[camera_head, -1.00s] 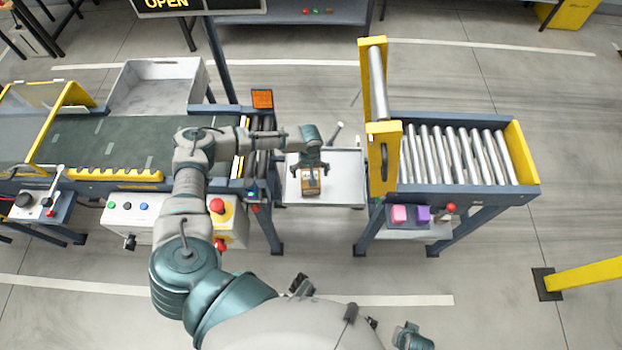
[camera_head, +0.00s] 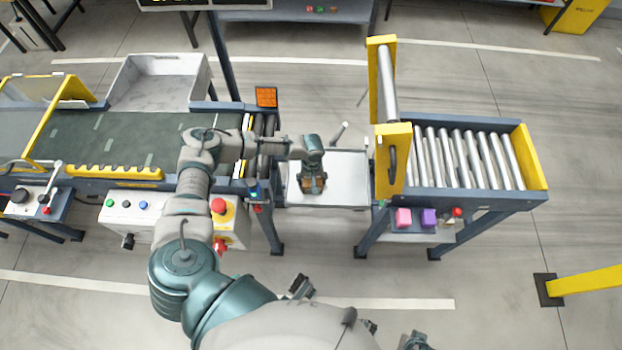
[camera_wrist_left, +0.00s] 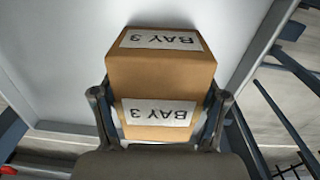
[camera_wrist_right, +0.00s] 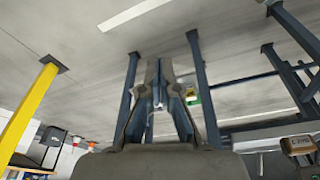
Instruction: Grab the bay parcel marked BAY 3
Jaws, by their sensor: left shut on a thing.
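The BAY 3 parcel (camera_head: 313,187) is a small brown box on the white tray between the belt conveyor and the roller stand. The left wrist view shows it close up (camera_wrist_left: 160,82), with white BAY 3 labels on two faces, upside down in the picture. My left gripper (camera_head: 312,179) is over the parcel, and its two fingers are shut on opposite sides of it. In the head view the gripper hides much of the parcel. My right gripper (camera_wrist_right: 159,65) is away from the parcel, its fingertips close together with nothing seen between them.
The white tray (camera_head: 350,170) is bare to the right of the parcel. The belt conveyor (camera_head: 100,135) with a grey bin (camera_head: 158,83) is at left. The roller stand (camera_head: 460,195) with its raised yellow gate (camera_head: 392,160) borders the tray at right.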

